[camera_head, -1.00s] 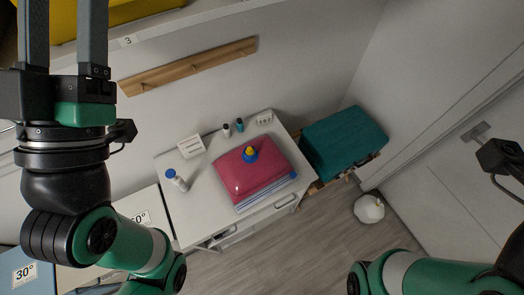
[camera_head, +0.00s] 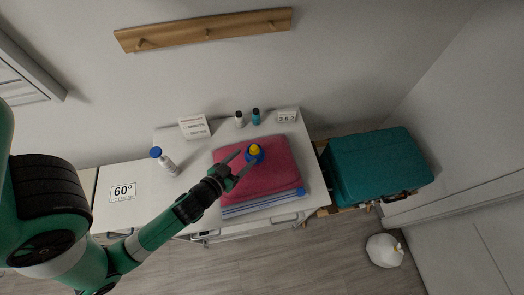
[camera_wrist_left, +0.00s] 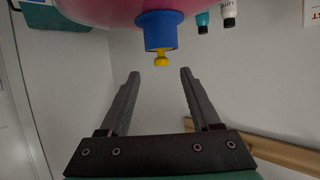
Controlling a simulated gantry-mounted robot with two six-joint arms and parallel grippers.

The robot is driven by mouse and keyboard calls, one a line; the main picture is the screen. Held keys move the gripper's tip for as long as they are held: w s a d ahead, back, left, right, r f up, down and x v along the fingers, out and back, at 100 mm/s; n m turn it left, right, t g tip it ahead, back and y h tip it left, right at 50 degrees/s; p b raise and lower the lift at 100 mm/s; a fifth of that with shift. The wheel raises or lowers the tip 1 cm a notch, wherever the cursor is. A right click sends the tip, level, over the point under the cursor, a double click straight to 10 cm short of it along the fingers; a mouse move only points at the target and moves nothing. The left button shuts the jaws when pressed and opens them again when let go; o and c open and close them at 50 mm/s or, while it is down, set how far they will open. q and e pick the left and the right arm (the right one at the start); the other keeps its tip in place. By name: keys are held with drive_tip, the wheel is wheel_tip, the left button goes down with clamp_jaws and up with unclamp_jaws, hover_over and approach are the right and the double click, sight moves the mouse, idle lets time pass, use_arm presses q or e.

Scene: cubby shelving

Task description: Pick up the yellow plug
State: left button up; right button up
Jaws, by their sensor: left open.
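The yellow plug (camera_head: 255,149) sits in a blue holder (camera_head: 257,158) on top of the pink cushion-like bag (camera_head: 277,182). In the left wrist view, the yellow plug (camera_wrist_left: 161,59) sticks out of the blue collar (camera_wrist_left: 158,31), just beyond the fingertips and roughly centred between them. My left gripper (camera_head: 240,163) is open and empty, with its fingers reaching to the plug's left side in the head view; in the wrist view both fingers (camera_wrist_left: 160,74) are spread apart. My right gripper is not in view.
A white table (camera_head: 180,218) carries the bag. A blue-capped bottle (camera_head: 168,165), small white (camera_head: 239,121) and teal (camera_head: 256,117) bottles, and a sign (camera_head: 194,127) stand around it. A teal case (camera_head: 375,165) is at the right. A wooden peg rail (camera_head: 205,30) is on the wall.

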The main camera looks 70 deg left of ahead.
sight(256, 145)
use_arm(q)
drive_tip(key=x, duration=1)
drive_tip(key=shift+w+a+r+p, duration=0.1)
drive_tip(key=shift+w+a+p, duration=0.15)
drive_tip(key=shift+p, duration=0.1)
clamp_jaws()
